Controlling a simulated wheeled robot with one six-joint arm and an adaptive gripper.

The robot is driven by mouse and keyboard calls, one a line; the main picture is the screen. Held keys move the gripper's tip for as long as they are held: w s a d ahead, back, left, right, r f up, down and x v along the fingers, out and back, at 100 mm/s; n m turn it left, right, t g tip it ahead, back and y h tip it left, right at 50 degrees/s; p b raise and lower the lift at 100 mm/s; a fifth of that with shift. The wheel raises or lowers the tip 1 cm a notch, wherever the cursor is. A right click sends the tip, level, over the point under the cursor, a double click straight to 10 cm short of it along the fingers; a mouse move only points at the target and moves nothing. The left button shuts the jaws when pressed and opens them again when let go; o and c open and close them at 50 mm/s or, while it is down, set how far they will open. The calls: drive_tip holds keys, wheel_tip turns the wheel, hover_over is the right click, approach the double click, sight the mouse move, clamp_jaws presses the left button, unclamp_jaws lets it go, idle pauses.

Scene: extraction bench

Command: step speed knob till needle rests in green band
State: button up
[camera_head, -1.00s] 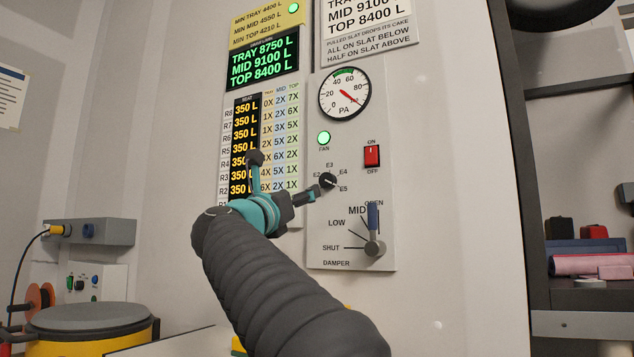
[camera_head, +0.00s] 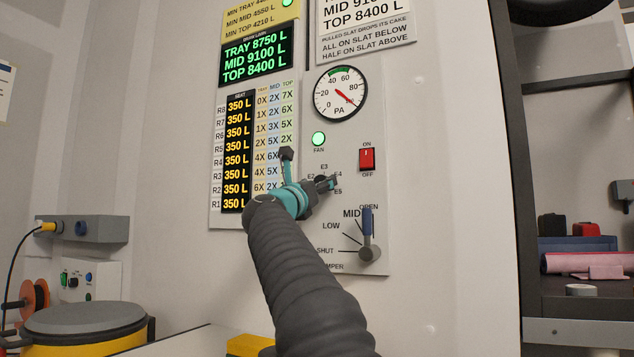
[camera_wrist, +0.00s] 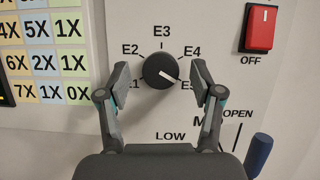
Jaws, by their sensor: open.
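The dark round speed knob (camera_wrist: 160,71) sits among the marks E1 to E5 in the wrist view. Its white pointer aims to the lower right, toward E5. My gripper (camera_wrist: 160,77) is open, with one finger on each side of the knob; I cannot tell whether they touch it. In the head view my gripper (camera_head: 331,184) is at the panel and mostly hides the knob. The round PA gauge (camera_head: 340,93) is above it. Its red needle points to the lower right, past 80, outside the green band (camera_head: 340,71) at the top.
A red ON/OFF switch (camera_head: 367,159) is right of the knob. A blue-handled damper lever (camera_head: 368,225) stands close below it, pointing up. The fan lamp (camera_head: 318,139) glows green. A readout board (camera_head: 237,150) is at the left.

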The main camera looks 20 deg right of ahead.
drive_tip(key=c, duration=1.1)
drive_tip(key=shift+c, duration=0.2)
drive_tip(key=shift+r+n+p, duration=0.1)
drive_tip(key=shift+n+p, duration=0.2)
drive_tip(key=shift+n, duration=0.2)
drive_tip(key=shift+s+r+n+t+y+p, duration=0.1)
drive_tip(key=shift+n+t+y+p, duration=0.3)
drive_tip(key=shift+n, duration=0.4)
drive_tip(key=shift+s+d+n+t+y+p, duration=0.15)
drive_tip(key=shift+n+t+y, duration=0.2)
drive_tip(key=shift+n+y, duration=1.2)
drive_tip(key=shift+w+a+n+t+y+p, duration=0.1)
drive_tip(key=shift+n+t+y+p, duration=0.15)
drive_tip(key=shift+n, duration=2.4)
drive_tip(key=shift+s+d+n+t+y+p, duration=0.1)
drive_tip(key=shift+n+t+y, duration=0.3)
drive_tip(key=shift+n+y, duration=1.15)
drive_tip(key=shift+n+h, duration=0.45)
drive_tip(key=shift+n, duration=0.5)
